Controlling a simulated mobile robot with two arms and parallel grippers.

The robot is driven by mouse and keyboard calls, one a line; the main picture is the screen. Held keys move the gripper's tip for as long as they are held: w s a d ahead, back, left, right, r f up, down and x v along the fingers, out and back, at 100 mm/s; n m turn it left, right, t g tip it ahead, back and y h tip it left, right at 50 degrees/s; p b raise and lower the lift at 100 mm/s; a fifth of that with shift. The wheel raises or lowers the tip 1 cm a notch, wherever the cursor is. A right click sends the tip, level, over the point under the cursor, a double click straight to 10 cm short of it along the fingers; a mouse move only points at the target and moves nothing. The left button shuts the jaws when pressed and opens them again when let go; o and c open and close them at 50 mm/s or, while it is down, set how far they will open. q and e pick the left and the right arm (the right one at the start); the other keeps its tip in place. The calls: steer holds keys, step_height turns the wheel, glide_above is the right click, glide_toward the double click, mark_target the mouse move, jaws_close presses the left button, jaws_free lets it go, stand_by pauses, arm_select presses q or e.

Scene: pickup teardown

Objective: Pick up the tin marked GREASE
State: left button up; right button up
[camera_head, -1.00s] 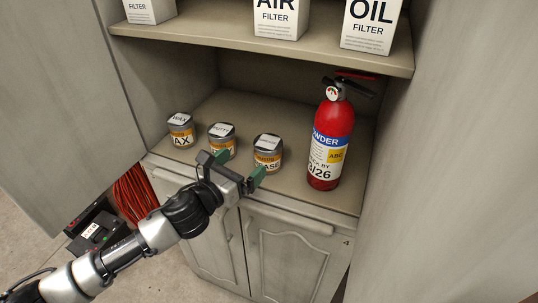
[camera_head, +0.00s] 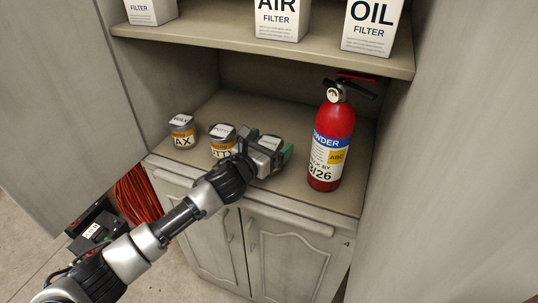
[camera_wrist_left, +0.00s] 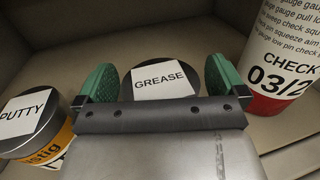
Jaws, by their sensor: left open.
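The tin marked GREASE (camera_wrist_left: 160,80) has a dark round lid with a white label, seen from above in the left wrist view. It lies between the two green finger pads of my left gripper (camera_wrist_left: 157,82). In the head view only part of the GREASE tin's lid (camera_head: 270,141) shows past my left gripper (camera_head: 268,150), which hides its body. My left gripper is open, with a pad on each side of the tin; I cannot tell whether either pad touches it. My right gripper is not in view.
The PUTTY tin (camera_head: 222,143) stands close to the left, and the WAX tin (camera_head: 182,132) farther left. A red fire extinguisher (camera_head: 331,140) stands close to the right. A shelf (camera_head: 240,38) with filter boxes hangs above. Bare shelf lies behind the tins.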

arm_select(q)
steer(key=shift+c, duration=0.5)
steer(key=c, duration=1)
steer(key=shift+r, duration=0.1)
